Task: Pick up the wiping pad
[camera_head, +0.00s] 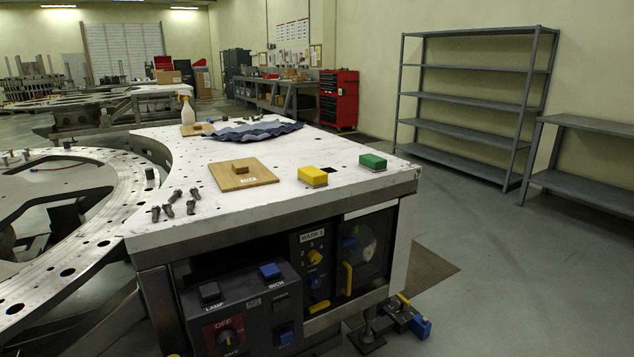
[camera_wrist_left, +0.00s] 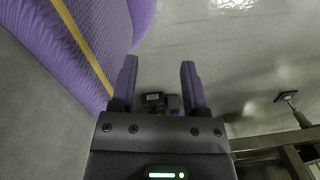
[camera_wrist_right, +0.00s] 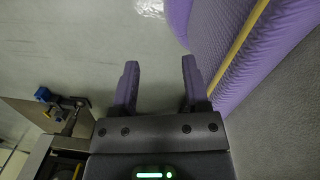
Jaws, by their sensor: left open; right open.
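On the white plate-topped bench (camera_head: 215,178) in the head view, a yellow block-shaped pad (camera_head: 312,176) lies near the front edge. A green block-shaped pad (camera_head: 373,161) lies to its right, near the right corner. Both look like wiping pads; I cannot tell which one is meant. My left gripper (camera_wrist_left: 158,78) is open and empty in the left wrist view, over the floor. My right gripper (camera_wrist_right: 159,78) is open and empty in the right wrist view, also over the floor. Neither gripper shows in the head view, and neither wrist view shows a pad.
A wooden board with a small block (camera_head: 240,167) lies left of the yellow pad. Several bolts (camera_head: 175,203) stand at the front left. A crumpled blue cloth (camera_head: 252,131) and a spray bottle (camera_head: 187,110) are farther back. A control box (camera_head: 245,307) sits below the bench top.

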